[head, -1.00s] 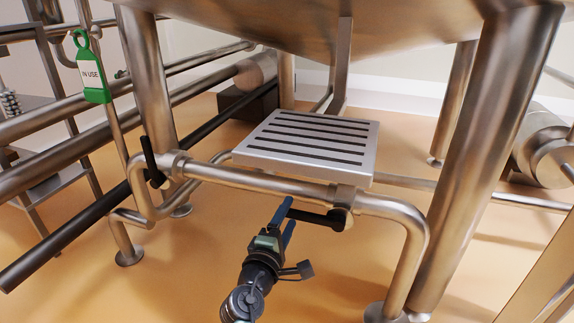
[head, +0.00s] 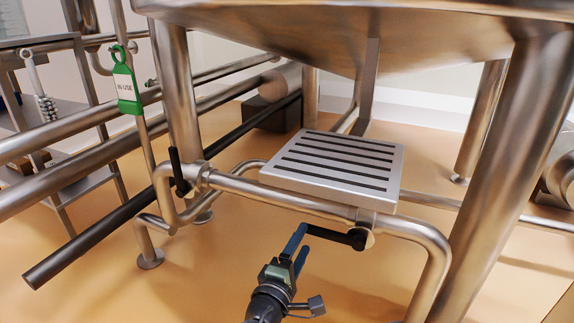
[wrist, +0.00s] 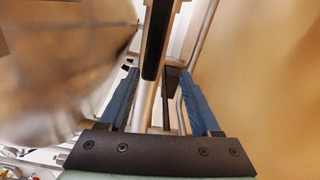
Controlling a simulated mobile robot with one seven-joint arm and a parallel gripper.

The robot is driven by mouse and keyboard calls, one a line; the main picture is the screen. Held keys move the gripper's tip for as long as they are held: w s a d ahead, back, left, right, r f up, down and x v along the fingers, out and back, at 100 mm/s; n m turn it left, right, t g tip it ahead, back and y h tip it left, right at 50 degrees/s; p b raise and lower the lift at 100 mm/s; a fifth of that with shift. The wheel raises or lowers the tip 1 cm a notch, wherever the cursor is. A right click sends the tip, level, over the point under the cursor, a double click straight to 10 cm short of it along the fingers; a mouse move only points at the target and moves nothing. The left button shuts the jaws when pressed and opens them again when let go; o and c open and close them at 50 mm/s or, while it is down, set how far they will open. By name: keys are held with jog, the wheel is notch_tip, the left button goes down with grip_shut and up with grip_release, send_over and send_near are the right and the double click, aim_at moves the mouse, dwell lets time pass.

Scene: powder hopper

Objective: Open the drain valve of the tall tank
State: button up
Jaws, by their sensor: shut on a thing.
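A tank (head: 330,35) stands on steel legs, its sloping underside at the top of the head view. A steel pipe (head: 280,200) runs below it. At the pipe's right end is a valve with a black lever (head: 335,236), pointing left and roughly along the pipe. My gripper (head: 301,240) is shut on the lever's left end. In the wrist view my gripper's blue fingers (wrist: 160,92) stand on both sides of dark and steel parts; I cannot clearly tell the lever there. A second black lever (head: 177,170), at the pipe's left end, points up.
A slotted metal step (head: 335,137) sits just above the pipe, close to my gripper. A green "IN USE" tag (head: 126,88) hangs at the left. Several long pipes run at the left. The orange floor (head: 200,285) in front is clear.

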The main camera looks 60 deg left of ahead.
jog(key=p+v, duration=0.1)
jog(key=v, duration=0.8)
jog(key=shift+p, duration=0.35)
